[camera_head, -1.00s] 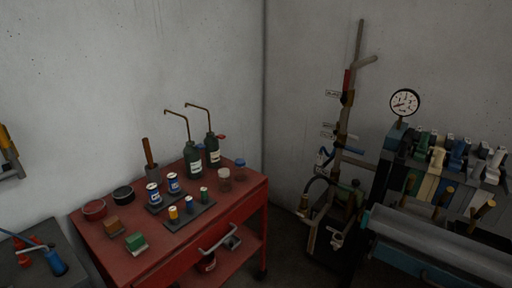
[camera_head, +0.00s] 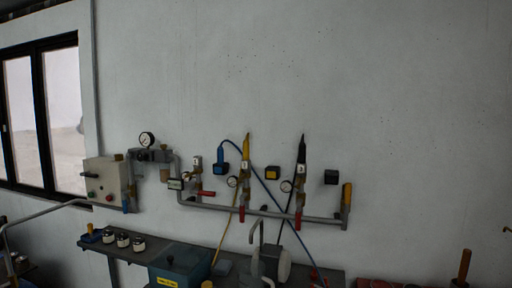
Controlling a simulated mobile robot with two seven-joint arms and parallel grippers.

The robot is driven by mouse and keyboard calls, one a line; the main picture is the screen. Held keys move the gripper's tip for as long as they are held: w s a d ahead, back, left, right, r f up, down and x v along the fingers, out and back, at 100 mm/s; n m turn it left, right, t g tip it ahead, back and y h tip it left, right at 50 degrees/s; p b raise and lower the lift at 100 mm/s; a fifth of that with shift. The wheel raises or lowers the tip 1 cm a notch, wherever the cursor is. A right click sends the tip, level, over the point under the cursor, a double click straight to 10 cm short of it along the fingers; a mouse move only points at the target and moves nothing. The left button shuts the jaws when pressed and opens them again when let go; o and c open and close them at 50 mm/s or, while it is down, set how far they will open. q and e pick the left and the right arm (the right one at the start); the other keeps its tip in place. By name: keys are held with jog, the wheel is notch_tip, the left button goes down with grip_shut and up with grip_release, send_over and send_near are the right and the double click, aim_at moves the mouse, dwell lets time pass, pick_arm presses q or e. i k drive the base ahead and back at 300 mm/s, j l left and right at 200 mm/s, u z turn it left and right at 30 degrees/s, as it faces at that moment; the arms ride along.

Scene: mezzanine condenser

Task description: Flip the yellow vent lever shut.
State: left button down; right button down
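A yellow upright handle (camera_head: 347,195) stands at the right end of the grey wall pipe (camera_head: 285,213); it looks like the vent lever. A second yellow upright piece (camera_head: 246,147) with a white tag rises from the pipe further left, so I cannot be sure from a label which is the vent lever. Nothing hides the right-hand yellow handle. Neither of my grippers shows in the head view.
A workbench (camera_head: 140,258) runs below the pipe, with a blue-green box (camera_head: 180,264) and a pale round-ended object (camera_head: 284,265) on it. A grey control box (camera_head: 105,181) and a gauge (camera_head: 146,140) are at left. The wall above is bare.

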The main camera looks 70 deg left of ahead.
aim_at(348, 186)
jog(key=u, duration=3)
jog(key=l+z, duration=0.1)
jog(key=z, duration=1.2)
jog(key=j+z, duration=0.6)
jog(key=z, duration=0.15)
